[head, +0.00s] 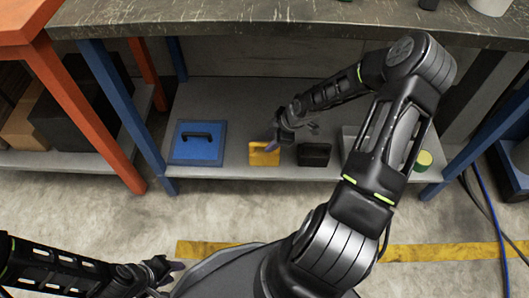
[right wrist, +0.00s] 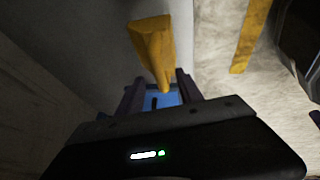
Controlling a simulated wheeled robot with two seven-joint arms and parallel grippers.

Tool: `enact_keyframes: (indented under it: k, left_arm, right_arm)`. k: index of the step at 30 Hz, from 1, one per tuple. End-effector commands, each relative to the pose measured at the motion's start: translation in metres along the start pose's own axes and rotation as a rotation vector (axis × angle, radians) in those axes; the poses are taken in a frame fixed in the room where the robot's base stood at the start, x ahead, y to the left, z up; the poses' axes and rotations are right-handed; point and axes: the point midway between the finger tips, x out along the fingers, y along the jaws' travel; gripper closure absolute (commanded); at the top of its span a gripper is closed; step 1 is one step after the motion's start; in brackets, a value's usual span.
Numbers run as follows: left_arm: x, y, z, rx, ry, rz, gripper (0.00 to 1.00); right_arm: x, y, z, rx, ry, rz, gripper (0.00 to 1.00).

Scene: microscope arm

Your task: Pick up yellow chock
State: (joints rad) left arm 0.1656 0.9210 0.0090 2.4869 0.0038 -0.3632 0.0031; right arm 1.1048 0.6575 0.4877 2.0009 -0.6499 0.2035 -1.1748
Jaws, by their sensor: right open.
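The yellow chock (head: 264,157) stands on the grey lower shelf, between a blue case and a black block. My right gripper (head: 278,132) is open and just above and behind the chock in the head view. In the right wrist view the yellow chock (right wrist: 153,45) lies ahead of the spread fingers (right wrist: 158,92), its lower end reaching toward the gap between them. I cannot tell whether a finger touches it. My left gripper (head: 168,274) is low at the left, away from the shelf, and looks open and empty.
A blue case with a black handle (head: 197,143) is left of the chock, and a black block (head: 314,154) is close at its right. A yellow-green round item (head: 424,160) is further right. The dark worktop (head: 250,18) hangs over the shelf (head: 232,110); blue legs (head: 115,95) flank it.

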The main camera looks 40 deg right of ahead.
Motion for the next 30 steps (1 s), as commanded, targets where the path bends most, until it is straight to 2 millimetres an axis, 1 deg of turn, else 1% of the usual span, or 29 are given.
enact_keyframes:
  k: [2,5,9,12,15,30]
  left_arm:
    - [0.004,-0.002,-0.001,0.0,0.001,0.0,0.64]
    - [0.012,-0.006,-0.002,-0.003,0.006,-0.003,0.64]
    - [0.026,-0.012,-0.004,-0.006,0.014,-0.004,0.64]
    - [0.03,-0.013,-0.005,-0.006,0.018,-0.004,0.64]
    - [0.031,-0.013,-0.006,-0.006,0.02,-0.004,0.64]
    - [0.03,-0.013,-0.006,-0.006,0.019,-0.004,0.64]
  right_arm:
    - [0.005,0.0,0.0,-0.001,0.0,0.0,0.57]
    - [0.018,0.0,0.0,-0.002,0.001,0.0,0.57]
    - [0.04,-0.001,-0.001,-0.002,0.001,-0.001,0.57]
    - [0.05,0.001,-0.001,-0.001,0.001,0.001,0.57]
    - [0.053,0.001,-0.002,0.0,0.001,0.0,0.57]
    - [0.052,0.001,-0.002,0.0,0.0,0.0,0.57]
